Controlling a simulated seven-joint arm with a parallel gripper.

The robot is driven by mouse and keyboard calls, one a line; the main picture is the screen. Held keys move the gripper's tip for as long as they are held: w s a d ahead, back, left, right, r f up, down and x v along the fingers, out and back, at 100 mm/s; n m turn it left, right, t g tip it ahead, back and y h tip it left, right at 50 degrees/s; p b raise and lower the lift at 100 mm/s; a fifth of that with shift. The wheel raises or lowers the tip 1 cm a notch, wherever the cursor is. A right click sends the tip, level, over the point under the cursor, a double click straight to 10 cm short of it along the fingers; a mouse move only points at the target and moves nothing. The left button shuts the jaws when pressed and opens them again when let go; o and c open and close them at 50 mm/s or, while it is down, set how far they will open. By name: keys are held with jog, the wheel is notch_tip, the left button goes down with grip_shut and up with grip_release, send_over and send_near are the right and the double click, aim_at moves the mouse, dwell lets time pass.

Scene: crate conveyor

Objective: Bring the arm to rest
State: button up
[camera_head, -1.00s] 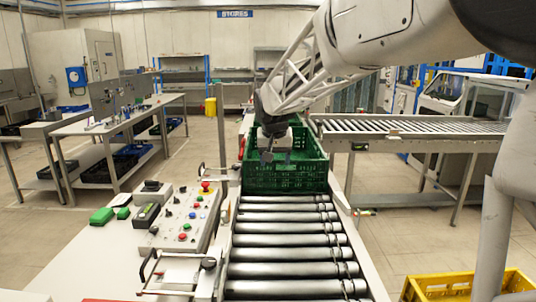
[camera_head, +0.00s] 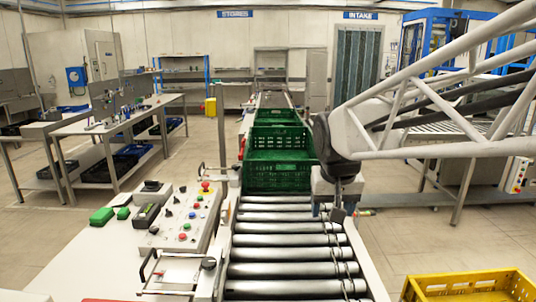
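My gripper (camera_head: 328,212) hangs from the arm at the right edge of the roller conveyor (camera_head: 285,240), just right of the near green crate. Its two fingers point down with a gap between them, and nothing shows in the gap. The near green crate (camera_head: 274,176) stands on the conveyor, and its right side is partly hidden by my arm. Another green crate (camera_head: 265,137) stands right behind it.
A control panel (camera_head: 182,218) with buttons and a red knob lies left of the conveyor. A yellow crate (camera_head: 430,288) stands at the lower right. A side conveyor (camera_head: 432,128) is partly behind my arm. The near rollers are empty.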

jog(key=s+d+f, duration=0.2)
jog(key=s+f, duration=0.2)
jog(key=s, duration=0.6)
jog(key=s+d+f, duration=0.2)
jog(key=s+f, duration=0.2)
jog(key=s, duration=0.6)
jog(key=shift+s+d+f, duration=0.3)
jog(key=shift+d, duration=0.05)
jog(key=shift+c, duration=0.3)
